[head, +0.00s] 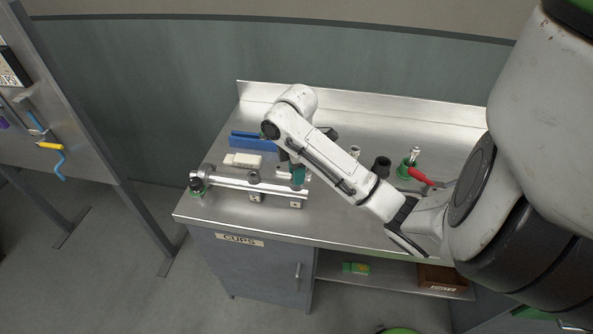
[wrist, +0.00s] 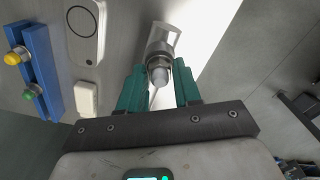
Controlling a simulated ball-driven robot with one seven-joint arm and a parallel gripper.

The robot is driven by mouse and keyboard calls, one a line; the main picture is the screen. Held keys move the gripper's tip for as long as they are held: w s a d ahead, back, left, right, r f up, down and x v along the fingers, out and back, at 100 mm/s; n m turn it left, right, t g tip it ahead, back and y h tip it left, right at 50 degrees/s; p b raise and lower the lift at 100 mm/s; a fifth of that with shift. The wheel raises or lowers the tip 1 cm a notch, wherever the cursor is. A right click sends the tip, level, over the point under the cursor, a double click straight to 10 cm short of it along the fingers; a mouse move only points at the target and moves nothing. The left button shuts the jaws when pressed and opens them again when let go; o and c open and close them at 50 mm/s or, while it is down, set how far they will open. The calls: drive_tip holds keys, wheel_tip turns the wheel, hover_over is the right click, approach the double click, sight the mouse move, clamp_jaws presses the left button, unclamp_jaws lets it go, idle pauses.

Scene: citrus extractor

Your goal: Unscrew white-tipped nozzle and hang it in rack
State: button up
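The nozzle (wrist: 159,74) with a pale tip is in the middle of the wrist view, its metal collar at the end of a bright metal fitting (wrist: 164,40). My gripper (wrist: 160,66) has one teal finger on each side of the collar. The gap at the fingertips looks about as wide as the collar, but I cannot tell whether they touch. In the head view my gripper (head: 291,175) is at the right part of the metal pipe (head: 230,184), and my arm hides the nozzle. The blue rack (wrist: 38,62) holds a yellow-tipped and a green-tipped piece; the rack (head: 243,139) lies behind the pipe.
A white block (head: 243,160) lies between pipe and rack. Right of my arm on the steel table (head: 345,225) stand a black cup-like part (head: 381,166) and a green-based part with a red handle (head: 418,176). The front strip of the table is clear.

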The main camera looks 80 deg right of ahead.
drive_tip(key=shift+c, duration=1.4)
drive_tip(key=shift+n, duration=0.9)
drive_tip(key=shift+a+f+n, duration=0.1)
drive_tip(key=shift+n, duration=0.7)
drive_tip(key=shift+n, duration=0.9)
drive_tip(key=shift+n, duration=0.9)
drive_tip(key=shift+s+n, duration=0.1)
drive_tip(key=shift+n, duration=0.2)
